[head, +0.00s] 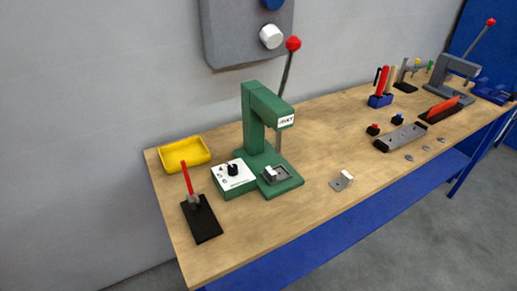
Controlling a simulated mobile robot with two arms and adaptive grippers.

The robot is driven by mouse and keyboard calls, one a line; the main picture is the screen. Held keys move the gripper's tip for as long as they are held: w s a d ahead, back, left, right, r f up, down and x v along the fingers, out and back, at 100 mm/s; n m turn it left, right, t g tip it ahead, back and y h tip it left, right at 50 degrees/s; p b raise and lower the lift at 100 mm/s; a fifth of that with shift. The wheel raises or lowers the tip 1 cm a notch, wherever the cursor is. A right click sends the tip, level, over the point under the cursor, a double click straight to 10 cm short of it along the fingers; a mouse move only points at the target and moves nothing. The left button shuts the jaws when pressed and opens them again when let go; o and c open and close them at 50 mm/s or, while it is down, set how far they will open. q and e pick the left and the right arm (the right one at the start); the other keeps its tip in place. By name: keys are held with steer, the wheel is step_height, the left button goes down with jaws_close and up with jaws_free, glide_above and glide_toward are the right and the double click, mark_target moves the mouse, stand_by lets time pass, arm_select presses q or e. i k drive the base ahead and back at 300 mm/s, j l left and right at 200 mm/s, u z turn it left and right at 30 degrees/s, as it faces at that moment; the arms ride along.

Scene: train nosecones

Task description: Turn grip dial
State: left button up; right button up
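The box sits at the left front of a green press (262,110) on the wooden bench. The dial's exact setting is too small to read. Neither of my grippers shows in the head view.
The press has a lever with a red knob (293,43). A black pad (201,220) with a red-handled tool and a yellow tray (185,153) lie left of the box. A grey wall panel (225,35) bears a white knob (271,36). The bench front centre is mostly clear.

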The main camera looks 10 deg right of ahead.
mark_target(233, 168)
steer(key=i+l+u, duration=0.3)
steer(key=l, duration=0.3)
steer(key=i+l+u, duration=0.15)
steer(key=i+l, duration=0.15)
steer(key=i+l+u, duration=0.15)
steer(key=l, duration=0.3)
steer(key=i+l+u, duration=0.15)
steer(key=l, duration=0.2)
steer(key=k+l, duration=0.25)
steer(key=k+l+u, duration=0.15)
steer(key=l, duration=0.3)
steer(key=k, duration=0.1)
